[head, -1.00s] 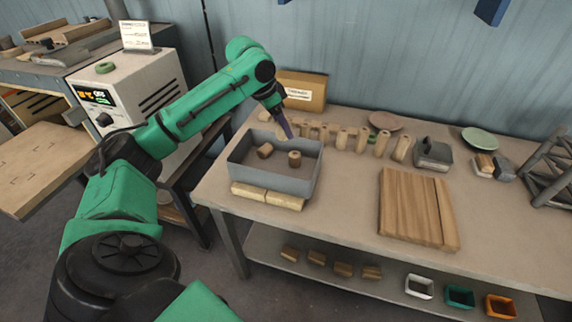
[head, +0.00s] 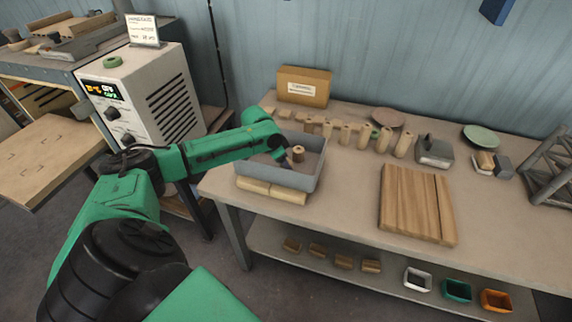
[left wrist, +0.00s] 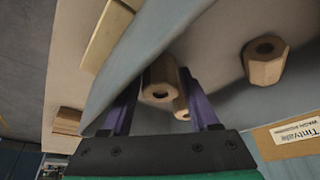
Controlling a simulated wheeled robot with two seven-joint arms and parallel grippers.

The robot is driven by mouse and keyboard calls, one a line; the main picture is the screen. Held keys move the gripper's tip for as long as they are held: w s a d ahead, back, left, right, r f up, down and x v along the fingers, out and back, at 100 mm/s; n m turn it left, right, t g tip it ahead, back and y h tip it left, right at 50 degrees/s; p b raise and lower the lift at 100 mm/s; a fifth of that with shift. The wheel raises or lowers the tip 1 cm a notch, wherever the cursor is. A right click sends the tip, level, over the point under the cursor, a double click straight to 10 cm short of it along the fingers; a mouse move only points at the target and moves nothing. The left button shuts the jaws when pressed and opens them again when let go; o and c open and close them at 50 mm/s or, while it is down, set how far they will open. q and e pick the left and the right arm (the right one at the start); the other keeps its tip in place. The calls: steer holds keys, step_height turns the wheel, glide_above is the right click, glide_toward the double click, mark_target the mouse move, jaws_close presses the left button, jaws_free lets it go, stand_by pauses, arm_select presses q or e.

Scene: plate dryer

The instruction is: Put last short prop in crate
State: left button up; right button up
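The grey crate (head: 272,181) stands at the left end of the bench. My left gripper (left wrist: 162,75) reaches down into it, with its fingertips hidden in the head view. In the left wrist view, a short wooden prop (left wrist: 159,84) with a hole in its end lies between the two purple fingers; I cannot tell whether they grip it. A second prop (left wrist: 183,98) shows partly behind it, by the right finger. A third prop (left wrist: 263,63) stands apart in the crate. The head view shows one upright prop (head: 298,153) beside the gripper. My right gripper is out of view.
A row of taller wooden props (head: 363,136) stands behind and right of the crate. A cardboard box (head: 304,86) is at the back. A wooden board (head: 415,205) lies to the right, with bare bench between.

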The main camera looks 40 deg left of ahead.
arm_select(q)
steer(key=shift+r, duration=0.15)
steer(key=b+v, duration=0.1)
steer(key=v, duration=1.1)
